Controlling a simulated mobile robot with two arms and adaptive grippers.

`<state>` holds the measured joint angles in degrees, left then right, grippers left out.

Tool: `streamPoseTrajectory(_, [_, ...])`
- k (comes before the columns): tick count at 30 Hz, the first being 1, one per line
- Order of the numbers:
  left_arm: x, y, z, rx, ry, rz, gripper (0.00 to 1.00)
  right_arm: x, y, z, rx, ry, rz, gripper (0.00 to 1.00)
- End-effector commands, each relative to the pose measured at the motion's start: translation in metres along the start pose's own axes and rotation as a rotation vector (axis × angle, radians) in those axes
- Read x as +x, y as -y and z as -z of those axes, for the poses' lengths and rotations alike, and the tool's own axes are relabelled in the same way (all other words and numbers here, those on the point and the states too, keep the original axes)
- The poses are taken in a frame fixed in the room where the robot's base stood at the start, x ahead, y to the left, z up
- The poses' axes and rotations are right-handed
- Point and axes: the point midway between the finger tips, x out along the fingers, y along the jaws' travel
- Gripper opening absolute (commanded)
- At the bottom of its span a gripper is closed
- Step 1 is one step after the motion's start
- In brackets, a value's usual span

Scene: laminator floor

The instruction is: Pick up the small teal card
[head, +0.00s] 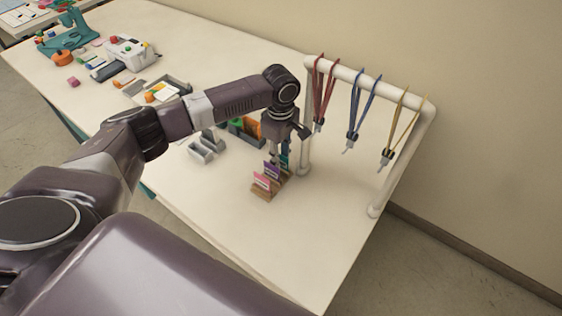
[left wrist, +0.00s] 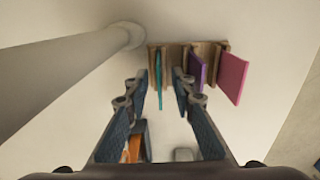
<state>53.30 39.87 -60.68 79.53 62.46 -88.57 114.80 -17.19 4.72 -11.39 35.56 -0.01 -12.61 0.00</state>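The small teal card (left wrist: 158,72) stands upright in a slot of a wooden holder (head: 262,194), the slot nearest the white post. In the head view the teal card is mostly hidden behind my left gripper (head: 280,148). The same gripper in the left wrist view (left wrist: 160,85) is open, pointing down at the holder. Its fingertips lie on either side of the teal card, with visible gaps. A purple card (left wrist: 196,70) and a pink card (left wrist: 233,78) stand in the other slots. My right gripper is not in view.
A white rack (head: 345,72) with red, blue and yellow lanyards stands close to the holder; its post (left wrist: 75,70) is beside my left gripper. A grey tray (head: 205,148) and green and orange items (head: 243,128) lie behind. The front table area is clear.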

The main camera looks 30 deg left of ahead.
Motion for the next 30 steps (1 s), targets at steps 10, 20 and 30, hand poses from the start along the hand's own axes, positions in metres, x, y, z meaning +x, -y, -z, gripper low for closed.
streamPoseTrajectory(10, [-0.001, 0.000, 0.000, 0.000, 0.000, -0.001, 0.00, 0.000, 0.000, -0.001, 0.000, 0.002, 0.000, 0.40])
streamPoseTrajectory(20, [-0.001, 0.000, 0.000, 0.000, 0.000, -0.001, 0.00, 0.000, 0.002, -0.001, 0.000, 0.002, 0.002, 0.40])
streamPoseTrajectory(30, [-0.023, -0.002, -0.001, 0.000, 0.002, -0.005, 0.00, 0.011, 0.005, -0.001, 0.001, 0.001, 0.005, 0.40])
